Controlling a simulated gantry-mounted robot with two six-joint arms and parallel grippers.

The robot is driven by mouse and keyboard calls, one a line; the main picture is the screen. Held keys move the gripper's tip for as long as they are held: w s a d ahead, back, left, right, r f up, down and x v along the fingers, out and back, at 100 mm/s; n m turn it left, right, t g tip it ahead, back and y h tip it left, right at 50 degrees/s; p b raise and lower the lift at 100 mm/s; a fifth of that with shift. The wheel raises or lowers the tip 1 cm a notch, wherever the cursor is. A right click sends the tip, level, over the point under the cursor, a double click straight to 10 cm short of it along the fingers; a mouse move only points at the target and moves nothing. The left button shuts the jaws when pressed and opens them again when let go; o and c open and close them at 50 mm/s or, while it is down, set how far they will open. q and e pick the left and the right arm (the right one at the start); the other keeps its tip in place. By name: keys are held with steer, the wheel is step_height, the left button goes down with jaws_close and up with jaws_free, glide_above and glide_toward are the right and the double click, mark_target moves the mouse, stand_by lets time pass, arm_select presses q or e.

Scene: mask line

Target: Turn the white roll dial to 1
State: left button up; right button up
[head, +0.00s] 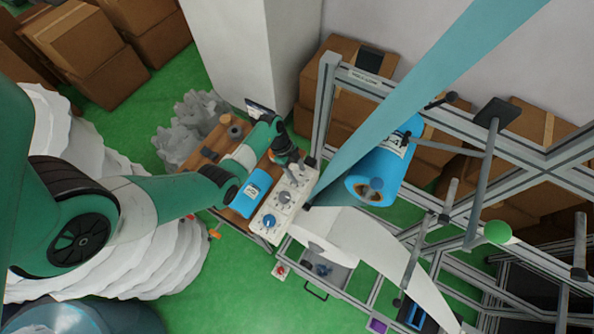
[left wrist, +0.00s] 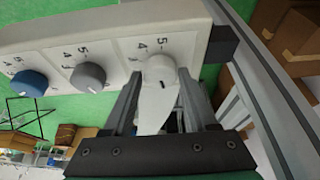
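The white control panel (head: 263,207) carries a row of dials. In the left wrist view the panel (left wrist: 120,25) spans the top, with a blue dial (left wrist: 30,83), a grey dial (left wrist: 89,76) and the white dial (left wrist: 159,71). Numbers 5 and 4 show beside the white dial; its lower scale is hidden, and I cannot read its setting. My left gripper (left wrist: 158,88) is open at the white dial, one finger on each side. In the head view my left gripper (head: 291,162) is over the panel's far end and covers much of the white dial. My right gripper is not in view.
A blue box (head: 252,192) lies on the wooden table beside the panel. A metal frame (head: 320,110) stands close to the panel's right side. A white sheet (head: 350,235) and a blue roll (head: 378,175) are to the right.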

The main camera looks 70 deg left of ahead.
arm_select(q)
jaws_close()
steer(key=shift+m, duration=0.3)
steer(key=m+g, duration=0.1)
steer(key=m, duration=0.1)
steer(key=shift+w+a+m+h+b, duration=0.1)
steer(key=shift+m+h+b, duration=0.2)
steer(key=shift+b, duration=0.05)
steer(key=shift+w+f+m+g+b, duration=0.1)
steer(key=shift+m+g+b, duration=0.95)
steer(key=shift+m, duration=1.25)
steer(key=shift+o, duration=2.3)
jaws_free()
